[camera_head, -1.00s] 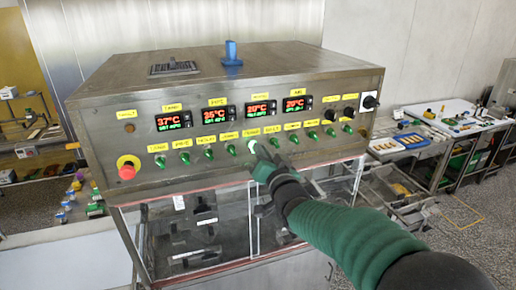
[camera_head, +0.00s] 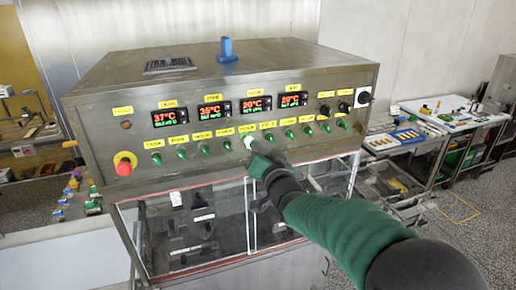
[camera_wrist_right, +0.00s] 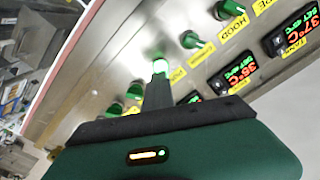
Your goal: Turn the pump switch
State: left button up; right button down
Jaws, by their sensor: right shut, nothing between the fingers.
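A steel control box (camera_head: 100,98) carries a row of small green knobs under yellow labels. The knob near the middle of the row is lit bright whitish green (camera_head: 248,142); I take it for the pump switch, though its label is too blurred to read surely. It also shows lit in the right wrist view (camera_wrist_right: 163,66). My right gripper (camera_head: 255,157) is shut and empty, its fingertips right at this knob and partly covering it. In the right wrist view the fingertips (camera_wrist_right: 160,82) overlap the knob; I cannot tell whether they touch. My left gripper is out of view.
Other green knobs (camera_head: 182,153) sit close on both sides. A red emergency button (camera_head: 124,168) is at the left end, and black knobs (camera_head: 325,109) are at the right. Red displays (camera_head: 170,117) line the top. A clear-walled enclosure (camera_head: 230,225) is below.

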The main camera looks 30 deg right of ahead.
jog(key=shift+w+a+r, duration=0.15)
jog(key=shift+w+a, duration=0.05)
jog(key=shift+a, duration=0.15)
dwell(0.3)
